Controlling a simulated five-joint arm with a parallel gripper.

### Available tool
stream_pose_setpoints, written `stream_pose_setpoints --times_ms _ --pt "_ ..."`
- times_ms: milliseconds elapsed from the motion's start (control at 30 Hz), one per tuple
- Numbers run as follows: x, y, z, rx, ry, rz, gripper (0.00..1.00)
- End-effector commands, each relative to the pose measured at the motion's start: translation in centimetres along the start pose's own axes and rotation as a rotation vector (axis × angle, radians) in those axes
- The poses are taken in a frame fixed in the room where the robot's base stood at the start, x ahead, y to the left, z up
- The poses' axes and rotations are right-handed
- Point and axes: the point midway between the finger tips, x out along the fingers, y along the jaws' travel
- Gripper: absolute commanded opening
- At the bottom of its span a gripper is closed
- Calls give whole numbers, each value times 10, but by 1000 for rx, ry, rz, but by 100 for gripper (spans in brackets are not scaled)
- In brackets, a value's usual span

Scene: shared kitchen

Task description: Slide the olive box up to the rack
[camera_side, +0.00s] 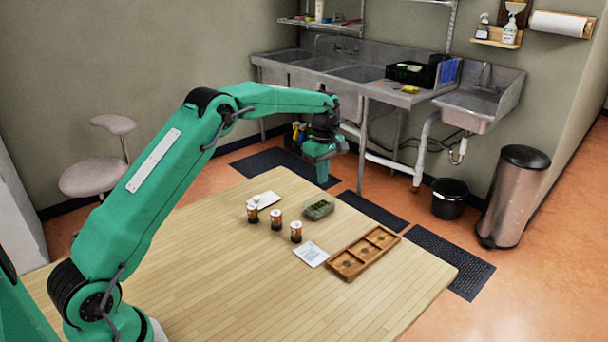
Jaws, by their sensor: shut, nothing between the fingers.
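The olive box (319,210) is a small, low greenish container on the wooden table, towards its far side. The rack (346,272) is a brown wooden tray with three compartments, lying at an angle near the table's right edge. The box stands apart from the rack, with bare table between them. My gripper (322,183) points down beyond the box, near the far edge of the table. It is shut and empty, and it appears apart from the box.
Three small amber bottles with white caps (276,219) stand left of the box. A white card (311,253) lies left of the rack, and a white cloth or paper (264,200) lies behind the bottles. The near part of the table (230,290) is clear.

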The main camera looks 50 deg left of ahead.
Motion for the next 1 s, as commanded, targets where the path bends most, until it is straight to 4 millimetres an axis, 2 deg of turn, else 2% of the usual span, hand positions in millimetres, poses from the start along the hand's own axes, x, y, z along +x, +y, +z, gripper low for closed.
stream_pose_setpoints --times_ms 600,800,1000 --pt "76 0 0 1 0 -1 0" --pt "87 0 0 1 0 0 0" --pt "88 0 0 1 0 0 0"
